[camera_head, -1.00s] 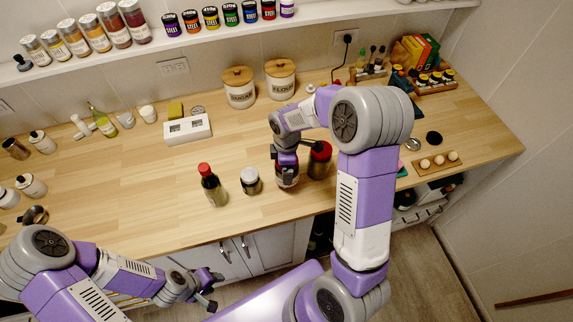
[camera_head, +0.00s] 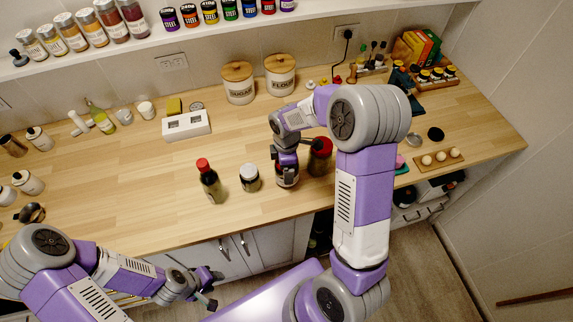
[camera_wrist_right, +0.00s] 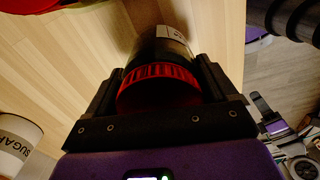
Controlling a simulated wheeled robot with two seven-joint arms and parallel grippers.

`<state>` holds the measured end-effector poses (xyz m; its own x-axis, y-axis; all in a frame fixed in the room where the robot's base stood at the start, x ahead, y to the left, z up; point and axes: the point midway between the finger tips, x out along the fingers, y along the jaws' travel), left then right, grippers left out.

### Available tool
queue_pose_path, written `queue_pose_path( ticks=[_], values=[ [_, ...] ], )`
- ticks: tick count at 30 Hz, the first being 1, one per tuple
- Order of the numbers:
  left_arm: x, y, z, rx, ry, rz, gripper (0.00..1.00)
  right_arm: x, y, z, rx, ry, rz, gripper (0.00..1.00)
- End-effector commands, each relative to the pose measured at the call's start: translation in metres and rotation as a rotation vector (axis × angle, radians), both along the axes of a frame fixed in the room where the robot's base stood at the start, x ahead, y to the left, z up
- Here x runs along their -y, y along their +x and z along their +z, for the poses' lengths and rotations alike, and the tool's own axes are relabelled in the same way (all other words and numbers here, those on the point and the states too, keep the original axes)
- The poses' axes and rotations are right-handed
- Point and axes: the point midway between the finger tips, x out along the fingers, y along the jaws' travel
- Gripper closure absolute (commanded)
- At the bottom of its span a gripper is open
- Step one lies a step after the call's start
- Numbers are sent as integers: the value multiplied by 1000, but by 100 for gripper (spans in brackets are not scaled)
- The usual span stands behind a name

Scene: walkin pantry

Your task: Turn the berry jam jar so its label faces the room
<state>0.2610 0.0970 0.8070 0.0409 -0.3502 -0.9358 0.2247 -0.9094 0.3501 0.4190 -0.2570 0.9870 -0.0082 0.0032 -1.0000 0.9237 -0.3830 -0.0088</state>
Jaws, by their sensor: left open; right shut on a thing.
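The jar in my right gripper (camera_head: 286,163), a dark jar (camera_head: 288,181) that I take to be the berry jam jar, stands upright near the counter's front edge. In the right wrist view the gripper (camera_wrist_right: 160,82) has a finger on each side of the jar, which shows a red ribbed lid (camera_wrist_right: 158,90) and dark body. Part of a white label (camera_wrist_right: 172,32) shows on its far side; its words are unreadable. My left gripper (camera_head: 206,288) is open and empty, below and in front of the counter.
A dark red-lidded jar (camera_head: 319,158) stands close right of the held jar. A white-lidded jar (camera_head: 250,180) and a red-capped bottle (camera_head: 210,185) stand to its left. Sugar (camera_head: 239,86) and flour (camera_head: 280,77) canisters stand behind. The counter's left middle is clear (camera_head: 130,185).

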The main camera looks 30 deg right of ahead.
Motion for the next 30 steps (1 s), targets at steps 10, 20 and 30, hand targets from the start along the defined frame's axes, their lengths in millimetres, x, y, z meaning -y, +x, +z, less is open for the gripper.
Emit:
queue_pose_path(
  ticks=[10, 20, 30],
  values=[
    [0, 0, -5, 0, 0, 0, 57, 0, 1, -6, 2, 0, 0, 76],
    [0, 0, -10, 0, 0, 0, 57, 0, 1, -12, 2, 0, 0, 76],
    [0, 0, -9, 0, 0, 0, 57, 0, 0, -12, -1, 0, -1, 0]
  ],
)
